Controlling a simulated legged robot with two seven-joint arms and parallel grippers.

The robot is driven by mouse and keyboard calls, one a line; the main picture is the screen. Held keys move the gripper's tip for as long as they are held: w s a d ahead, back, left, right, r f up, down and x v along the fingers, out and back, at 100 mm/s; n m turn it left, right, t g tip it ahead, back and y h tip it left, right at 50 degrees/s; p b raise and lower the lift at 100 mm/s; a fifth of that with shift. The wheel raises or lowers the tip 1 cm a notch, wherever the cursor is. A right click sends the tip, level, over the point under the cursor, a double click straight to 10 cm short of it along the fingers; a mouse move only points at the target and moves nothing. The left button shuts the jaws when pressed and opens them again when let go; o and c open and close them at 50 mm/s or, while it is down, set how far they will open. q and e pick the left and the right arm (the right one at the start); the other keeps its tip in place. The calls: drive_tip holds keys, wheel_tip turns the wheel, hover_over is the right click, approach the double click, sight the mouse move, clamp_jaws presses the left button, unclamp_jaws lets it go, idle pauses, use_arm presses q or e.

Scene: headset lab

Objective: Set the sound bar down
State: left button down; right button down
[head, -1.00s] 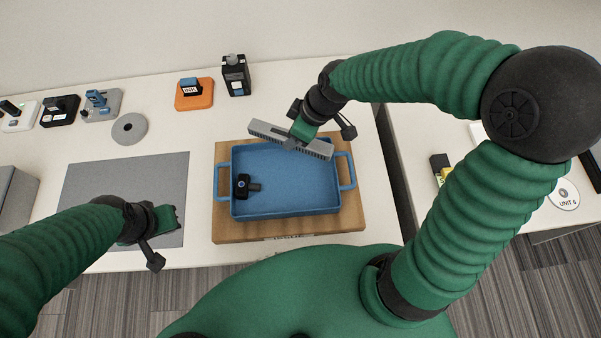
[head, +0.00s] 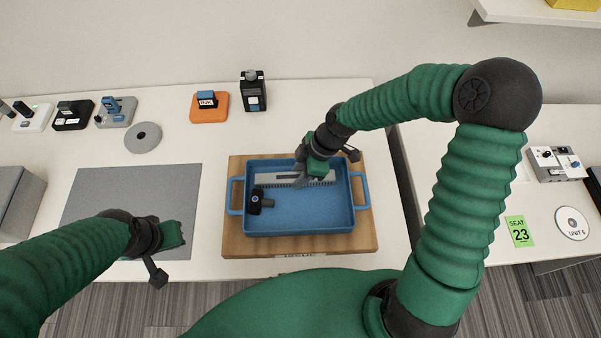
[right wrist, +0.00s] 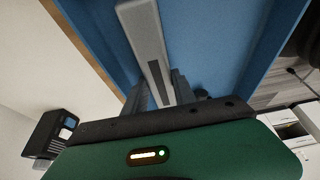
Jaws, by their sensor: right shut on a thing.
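The sound bar (head: 270,179) is a long grey bar with a slotted edge. It lies level inside the blue tray (head: 300,227), along its back wall. Whether it touches the tray floor I cannot tell. My right gripper (head: 300,178) is shut on the sound bar; in the right wrist view the bar (right wrist: 146,35) runs between the two fingers (right wrist: 160,92). My left gripper (head: 174,235) hangs over the front of the grey mat (head: 130,195), away from the tray; its fingertips are too unclear to judge.
A small black camera-like device (head: 256,200) lies in the tray's left part. The tray stands on a brown board (head: 300,245). A black box (head: 253,92), an orange stand (head: 208,108) and a grey disc (head: 143,138) stand behind. The tray's front right is clear.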

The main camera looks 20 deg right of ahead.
drive_tip(key=c, duration=1.1)
unclamp_jaws()
drive_tip(key=shift+a, duration=0.2)
drive_tip(key=shift+o, duration=0.4)
drive_tip(key=shift+d, duration=1)
drive_tip(key=shift+d+r, duration=0.15)
drive_tip(key=shift+r, duration=0.2)
drive_tip(key=a+p+v, duration=0.1)
drive_tip(key=p+v, duration=0.1)
drive_tip(key=v, duration=0.9)
use_arm(q)
drive_tip(key=shift+d+r, duration=0.2)
drive_tip(key=shift+r, duration=0.25)
drive_tip(key=shift+d+r, duration=0.2)
drive_tip(key=shift+r, duration=0.25)
use_arm(e)
drive_tip(key=s+d+f+m+h, duration=0.1)
drive_tip(key=s+m+h, duration=0.1)
drive_tip(key=s+m, duration=0.2)
drive_tip(key=s+f+m+t+h, duration=0.1)
drive_tip(key=s+m, duration=0.4)
drive_tip(key=m, duration=0.5)
drive_tip(key=shift+d+f+m+h, duration=0.4)
drive_tip(key=shift+f+h, duration=0.2)
drive_tip(key=shift+f, duration=0.05)
